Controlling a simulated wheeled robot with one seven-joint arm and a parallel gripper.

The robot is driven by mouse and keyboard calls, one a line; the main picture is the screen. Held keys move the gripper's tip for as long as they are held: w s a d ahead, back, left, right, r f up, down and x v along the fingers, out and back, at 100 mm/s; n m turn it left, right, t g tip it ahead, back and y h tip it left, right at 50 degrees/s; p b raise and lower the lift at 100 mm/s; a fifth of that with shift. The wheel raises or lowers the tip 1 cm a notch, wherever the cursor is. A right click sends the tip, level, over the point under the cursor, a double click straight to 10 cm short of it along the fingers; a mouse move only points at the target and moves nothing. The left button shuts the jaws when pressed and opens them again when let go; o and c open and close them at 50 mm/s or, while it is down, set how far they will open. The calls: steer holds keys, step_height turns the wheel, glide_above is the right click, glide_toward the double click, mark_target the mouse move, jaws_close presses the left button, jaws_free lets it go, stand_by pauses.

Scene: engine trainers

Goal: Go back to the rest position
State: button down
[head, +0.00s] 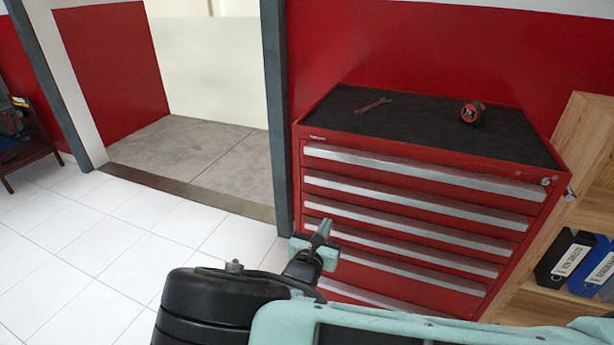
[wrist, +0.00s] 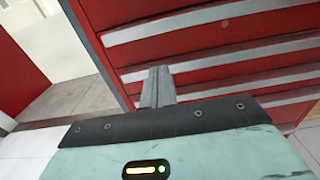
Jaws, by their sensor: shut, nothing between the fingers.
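My gripper (head: 323,229) is shut and empty in the head view, its fingers pointing up in front of the lower left drawers of a red tool cabinet (head: 308,200). In the wrist view the closed fingers of my gripper (wrist: 158,72) stand together at the middle, with the cabinet's drawer fronts (wrist: 215,50) behind them. Nothing is between the fingers. I cannot tell the exact gap between the fingertips and the cabinet.
A wrench (head: 373,105) and a red-and-black round tool (head: 472,112) lie on the cabinet's black top. A wooden shelf (head: 570,150) with binders (head: 563,256) stands at right. White floor (head: 70,260) is clear at left, beside an open doorway (head: 195,145).

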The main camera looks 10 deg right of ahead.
steer(key=s+d+r+m+g+p, duration=0.1)
steer(key=s+d+r+m+g, duration=0.15)
steer(key=s+m+g, duration=0.4)
steer(key=s+d+r+m+g, duration=0.2)
steer(key=s+d+m+g, duration=0.2)
steer(key=s+m+g, duration=0.25)
steer(key=s+a+r+m+g+y+p, duration=0.1)
steer(key=s+a+r+m+y, duration=0.2)
steer(key=s+r, duration=0.6)
steer(key=s+a+r+m+g+y+p, duration=0.1)
steer(key=s+a+r+m+y, duration=0.1)
steer(key=s+r+m+y, duration=0.4)
steer(key=s+r, duration=0.3)
steer(key=s, duration=0.1)
steer(key=shift+s+a+r+g+y, duration=0.2)
steer(key=shift+a+r+g+y, duration=0.1)
steer(key=shift+a, duration=0.1)
